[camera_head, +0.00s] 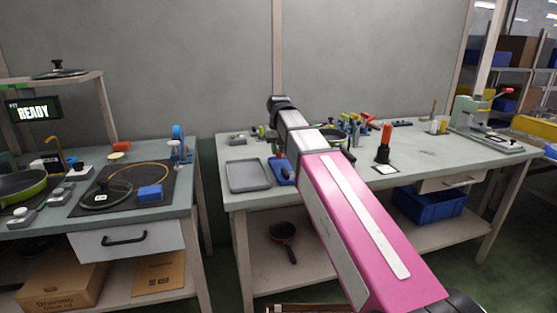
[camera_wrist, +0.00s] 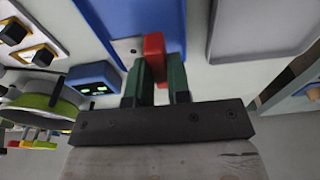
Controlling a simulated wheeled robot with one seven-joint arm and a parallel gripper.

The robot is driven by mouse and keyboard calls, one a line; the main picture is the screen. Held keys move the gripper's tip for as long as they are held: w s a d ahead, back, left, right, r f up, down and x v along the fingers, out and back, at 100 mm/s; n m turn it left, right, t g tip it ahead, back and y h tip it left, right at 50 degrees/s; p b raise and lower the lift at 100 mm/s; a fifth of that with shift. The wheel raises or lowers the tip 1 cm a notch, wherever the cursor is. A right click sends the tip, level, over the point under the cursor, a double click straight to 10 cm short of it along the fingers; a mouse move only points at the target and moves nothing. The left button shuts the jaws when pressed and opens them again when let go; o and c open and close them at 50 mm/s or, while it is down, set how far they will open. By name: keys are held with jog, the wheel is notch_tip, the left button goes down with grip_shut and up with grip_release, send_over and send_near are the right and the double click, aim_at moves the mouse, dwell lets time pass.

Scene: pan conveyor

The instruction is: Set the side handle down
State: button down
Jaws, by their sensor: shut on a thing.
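My gripper (camera_wrist: 157,60) shows in the wrist view with its dark green fingers shut on a small red piece, the side handle (camera_wrist: 153,46). The red end sticks out beyond the fingertips, over the edge of a blue tray or mat (camera_wrist: 120,20) with a pale plate beside it. I cannot tell whether the handle touches the surface. In the head view my arm reaches over the right workbench (camera_head: 420,160), above the blue tray (camera_head: 284,176). The fingers and handle are not clear there.
A grey tray (camera_head: 248,177) lies left of the blue one; it also shows in the wrist view (camera_wrist: 265,30). A blue box with a display (camera_wrist: 95,77) and a green-sided pan (camera_wrist: 45,106) are nearby. A black-and-red tool (camera_head: 384,145) stands to the right.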

aim_at(278, 166)
jog(key=shift+d+f, duration=0.25)
jog(key=shift+f, duration=1.85)
jog(key=shift+f, duration=0.1)
jog(key=c, duration=1.3)
grip_release()
jog(key=shift+c, duration=0.2)
jog(key=r, duration=0.4)
jog(key=s+r, duration=0.1)
jog(key=r, duration=0.7)
jog(key=shift+s+d+r, duration=0.1)
jog(key=shift+s+d, duration=0.05)
